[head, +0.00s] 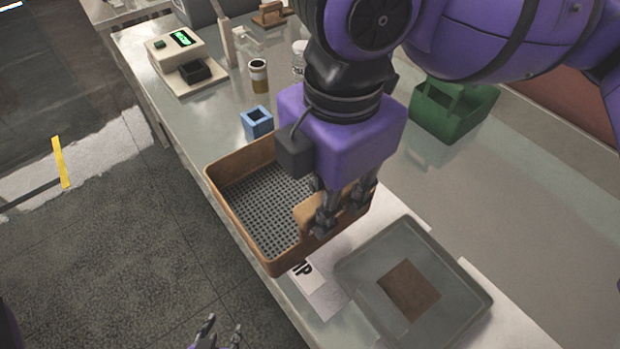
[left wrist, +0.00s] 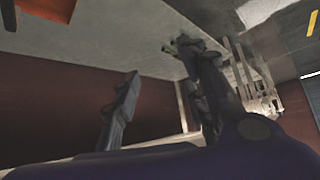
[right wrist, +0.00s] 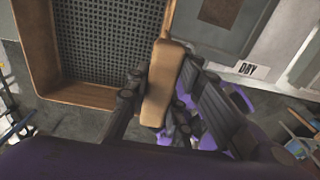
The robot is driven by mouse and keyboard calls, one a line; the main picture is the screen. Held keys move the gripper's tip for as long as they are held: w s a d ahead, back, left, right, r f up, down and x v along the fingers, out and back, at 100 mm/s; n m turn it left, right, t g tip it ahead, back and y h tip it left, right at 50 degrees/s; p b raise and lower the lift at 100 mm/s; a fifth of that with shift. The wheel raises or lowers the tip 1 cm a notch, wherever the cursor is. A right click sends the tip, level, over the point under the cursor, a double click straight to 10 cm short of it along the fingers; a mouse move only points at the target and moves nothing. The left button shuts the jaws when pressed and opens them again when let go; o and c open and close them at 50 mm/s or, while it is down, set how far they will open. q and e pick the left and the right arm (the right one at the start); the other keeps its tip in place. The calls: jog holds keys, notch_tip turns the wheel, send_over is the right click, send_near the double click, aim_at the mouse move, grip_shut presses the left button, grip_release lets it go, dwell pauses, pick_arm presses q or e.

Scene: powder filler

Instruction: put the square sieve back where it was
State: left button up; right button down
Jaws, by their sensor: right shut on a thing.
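The square sieve (head: 262,205) has a tan wooden frame, a dark mesh and a wooden handle block. It hangs at the counter's left edge, partly over the floor. My right gripper (head: 341,212) is shut on the handle, which shows between its fingers in the right wrist view (right wrist: 162,88). The mesh (right wrist: 110,38) looks empty there. My forearm hides part of the sieve's far side. My left gripper (head: 218,336) is low at the bottom edge of the head view, beside the counter. Its fingers stand apart and empty in the left wrist view (left wrist: 160,95).
A grey tray (head: 452,262) with a brown patch lies right of the sieve, over white labelled paper (head: 322,296). A blue cube holder (head: 257,122), amber jar (head: 259,76), scale (head: 166,50) and green holder (head: 455,112) stand farther back. The counter's right middle is clear.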

jog(key=w+f, duration=0.1)
jog(key=w, duration=0.1)
jog(key=w+d+f+b, duration=0.1)
jog(key=w, duration=0.2)
jog(key=w+f, duration=0.1)
jog(key=w, duration=0.1)
jog(key=shift+w+d+f, duration=0.2)
jog(key=shift+w+f, duration=0.1)
jog(key=shift+f, duration=0.05)
jog(key=w+f, duration=0.3)
jog(key=w+f+b, duration=0.1)
jog(key=shift+w+d+f, duration=0.35)
jog(key=shift+d+f, duration=0.05)
jog(key=shift+w+f, duration=0.3)
jog(key=f, duration=0.3)
jog(key=shift+w+d+f, duration=0.1)
jog(key=shift+w+f, duration=0.2)
jog(key=shift+f, duration=0.15)
jog(key=c, duration=1.6)
grip_release()
